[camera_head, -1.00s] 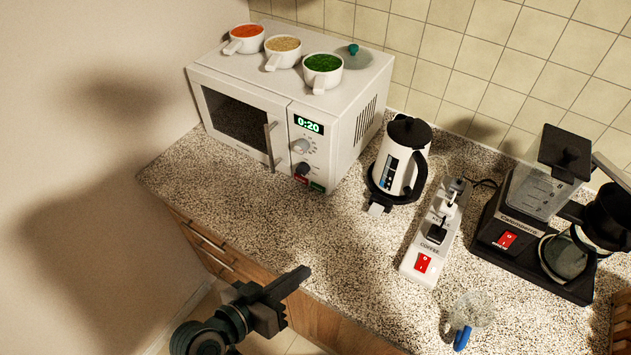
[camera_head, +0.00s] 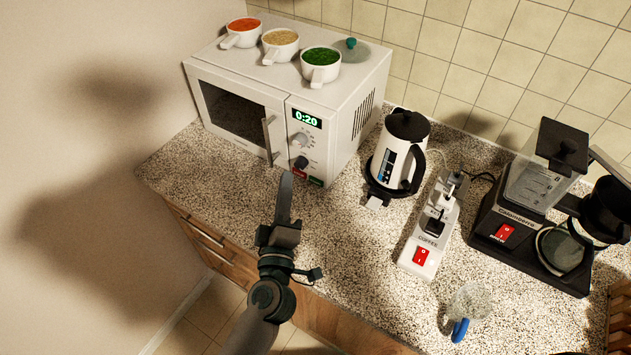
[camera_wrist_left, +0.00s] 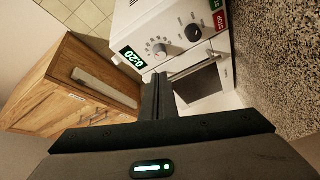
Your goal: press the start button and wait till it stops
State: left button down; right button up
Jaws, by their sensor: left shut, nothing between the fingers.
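The white microwave (camera_head: 340,125) stands on the counter with its door shut, and its green display (camera_head: 307,118) reads 0:20. The green start button (camera_head: 316,183) and the red stop button (camera_head: 299,174) sit at the bottom of its panel. In the left wrist view the start button (camera_wrist_left: 215,4) is partly cut off at the top edge, beside the stop button (camera_wrist_left: 220,20). My left gripper (camera_head: 286,175) is shut and empty, pointing at the microwave. Its tip appears just left of the stop button; contact cannot be told. My right gripper is out of view.
Several white cups (camera_head: 280,45) and a glass lid (camera_head: 352,48) stand on the microwave. To the right are a kettle (camera_head: 400,150), a power strip (camera_head: 418,256), a coffee maker (camera_head: 500,232) and a glass with a blue handle (camera_head: 468,302). The counter (camera_head: 330,228) before the microwave is clear.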

pick_arm(q)
jog(key=f+n+g+y, duration=0.1)
jog(key=f, duration=0.3)
jog(key=f+n+g+y, duration=0.1)
jog(key=f+g, duration=0.1)
jog(key=f, duration=0.2)
jog(key=f+n+g+y, duration=0.1)
jog(key=f+g, duration=0.1)
jog(key=f, duration=0.2)
jog(key=shift+w+d+f, duration=0.1)
jog(key=shift+w+f, duration=0.1)
jog(key=shift+s+f+g, duration=0.2)
jog(key=shift+f+g, duration=0.3)
jog(key=shift+f, duration=0.05)
jog(key=shift+w+d, duration=0.1)
jog(key=shift+w, duration=0.05)
